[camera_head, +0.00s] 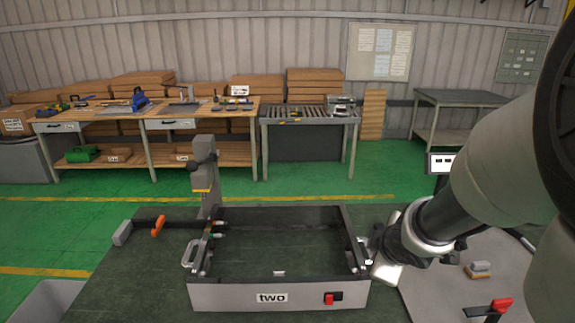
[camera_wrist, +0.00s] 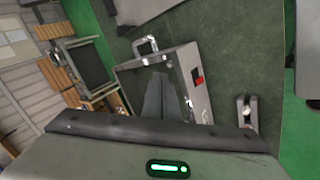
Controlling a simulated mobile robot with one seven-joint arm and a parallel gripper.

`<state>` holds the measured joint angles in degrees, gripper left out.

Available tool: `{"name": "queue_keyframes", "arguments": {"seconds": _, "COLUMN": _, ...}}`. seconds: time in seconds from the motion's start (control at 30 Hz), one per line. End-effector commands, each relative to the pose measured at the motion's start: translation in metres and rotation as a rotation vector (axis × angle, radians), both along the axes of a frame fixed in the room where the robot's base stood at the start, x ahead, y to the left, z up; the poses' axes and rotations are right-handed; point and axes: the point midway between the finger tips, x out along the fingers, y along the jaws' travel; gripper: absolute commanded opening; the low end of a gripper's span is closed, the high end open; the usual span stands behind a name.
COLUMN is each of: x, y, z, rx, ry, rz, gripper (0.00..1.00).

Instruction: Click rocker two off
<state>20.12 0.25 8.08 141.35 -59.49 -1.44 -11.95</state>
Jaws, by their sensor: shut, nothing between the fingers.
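The box-like frame labelled "two" (camera_head: 272,298) stands on the dark green table. Its rocker, red with a black part (camera_head: 332,298), is on the front face, right of the label. The rocker also shows in the wrist view, as a red patch (camera_wrist: 198,80) on the grey panel. My gripper (camera_head: 366,247) is at the frame's right side, above and right of the rocker and apart from it. In the wrist view my gripper's fingers (camera_wrist: 157,94) are together and empty, over the frame's dark inside. Which way the rocker is tipped is too small to tell.
A grey post (camera_head: 205,175) rises behind the frame's left corner. A bar with an orange part (camera_head: 157,226) lies left of the frame. Another red switch (camera_head: 502,305) is on a grey surface at the lower right. The table left of the frame is mostly clear.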

Motion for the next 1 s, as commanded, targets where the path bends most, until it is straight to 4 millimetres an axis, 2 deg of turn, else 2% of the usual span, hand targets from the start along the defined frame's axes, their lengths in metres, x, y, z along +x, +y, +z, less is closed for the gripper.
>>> {"name": "queue_keyframes", "arguments": {"seconds": 0.03, "x": -0.005, "y": -0.003, "z": -0.020, "rx": 0.013, "ry": 0.038, "rz": 0.069, "gripper": 0.00}}
{"name": "queue_keyframes", "arguments": {"seconds": 0.1, "x": -0.012, "y": 0.003, "z": -0.045, "rx": 0.041, "ry": 0.072, "rz": 0.184, "gripper": 0.00}}
{"name": "queue_keyframes", "arguments": {"seconds": 0.2, "x": -0.028, "y": 0.016, "z": -0.072, "rx": 0.102, "ry": 0.111, "rz": 0.322, "gripper": 0.00}}
{"name": "queue_keyframes", "arguments": {"seconds": 0.3, "x": -0.045, "y": 0.029, "z": -0.089, "rx": 0.164, "ry": 0.134, "rz": 0.422, "gripper": 0.00}}
{"name": "queue_keyframes", "arguments": {"seconds": 0.4, "x": -0.056, "y": 0.038, "z": -0.098, "rx": 0.206, "ry": 0.145, "rz": 0.481, "gripper": 0.00}}
{"name": "queue_keyframes", "arguments": {"seconds": 0.53, "x": -0.062, "y": 0.043, "z": -0.101, "rx": 0.227, "ry": 0.149, "rz": 0.513, "gripper": 0.00}}
{"name": "queue_keyframes", "arguments": {"seconds": 0.83, "x": -0.061, "y": 0.043, "z": -0.102, "rx": 0.226, "ry": 0.148, "rz": 0.513, "gripper": 0.00}}
{"name": "queue_keyframes", "arguments": {"seconds": 1.0, "x": -0.056, "y": 0.048, "z": -0.115, "rx": 0.227, "ry": 0.149, "rz": 0.514, "gripper": 0.00}}
